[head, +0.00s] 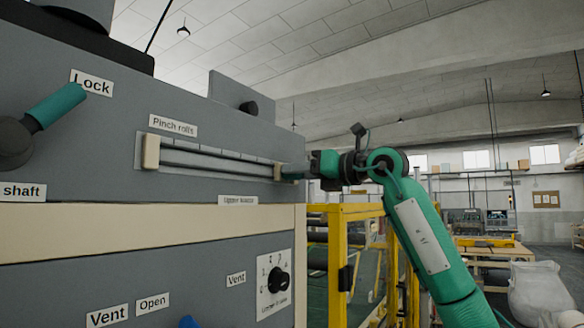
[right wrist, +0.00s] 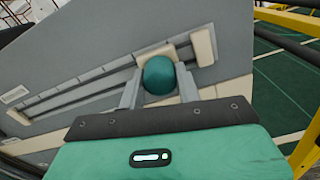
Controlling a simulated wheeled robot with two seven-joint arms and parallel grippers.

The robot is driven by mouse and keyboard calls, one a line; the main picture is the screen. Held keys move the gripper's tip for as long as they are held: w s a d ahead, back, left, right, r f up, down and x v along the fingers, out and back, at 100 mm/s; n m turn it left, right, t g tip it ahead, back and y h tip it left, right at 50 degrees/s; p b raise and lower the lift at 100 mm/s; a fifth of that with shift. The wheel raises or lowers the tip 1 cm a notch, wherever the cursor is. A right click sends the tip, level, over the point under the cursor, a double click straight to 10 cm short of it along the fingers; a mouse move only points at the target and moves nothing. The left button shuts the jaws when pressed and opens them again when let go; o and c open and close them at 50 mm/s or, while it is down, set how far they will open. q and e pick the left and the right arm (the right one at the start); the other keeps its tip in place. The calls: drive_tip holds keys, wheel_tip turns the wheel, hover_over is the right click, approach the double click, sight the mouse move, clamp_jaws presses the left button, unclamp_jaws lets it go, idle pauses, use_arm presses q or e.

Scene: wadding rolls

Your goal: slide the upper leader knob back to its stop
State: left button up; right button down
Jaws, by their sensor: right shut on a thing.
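The upper leader knob is a teal ball (right wrist: 160,75) on a cream carriage, seen in the right wrist view between my right gripper's two fingers (right wrist: 159,88). The gripper is shut on it. In the head view my right gripper (head: 297,172) is at the right end of the rail slot (head: 215,160), and the knob is hard to make out there. The carriage is close to the cream end block (right wrist: 203,46) on the right in the wrist view, with a small gap. The other cream end block (head: 151,152) is at the slot's left end. My left gripper is not in view.
A teal Lock lever (head: 55,107) sticks out of the grey panel at left. A dial (head: 278,280) is below the slot. A yellow frame (head: 345,215) stands beyond the panel's right edge, near my right arm. Open floor is farther right.

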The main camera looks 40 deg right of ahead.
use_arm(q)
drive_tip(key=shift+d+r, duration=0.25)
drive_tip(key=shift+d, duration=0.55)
use_arm(e)
drive_tip(key=shift+w+d+r, duration=0.1)
drive_tip(key=shift+w+d, duration=0.05)
drive_tip(key=shift+d, duration=0.4)
drive_tip(key=shift+w+d, duration=0.15)
drive_tip(key=shift+d, duration=0.35)
drive_tip(key=c, duration=1.3)
unclamp_jaws()
drive_tip(key=o, duration=0.3)
use_arm(q)
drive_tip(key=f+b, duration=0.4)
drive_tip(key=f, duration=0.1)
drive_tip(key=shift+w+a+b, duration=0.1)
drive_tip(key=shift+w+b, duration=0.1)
drive_tip(key=shift+b, duration=0.15)
use_arm(e)
drive_tip(key=shift+o, duration=0.2)
drive_tip(key=v, duration=1.3)
drive_tip(key=shift+s+d, duration=0.25)
drive_tip(key=shift+d, duration=0.15)
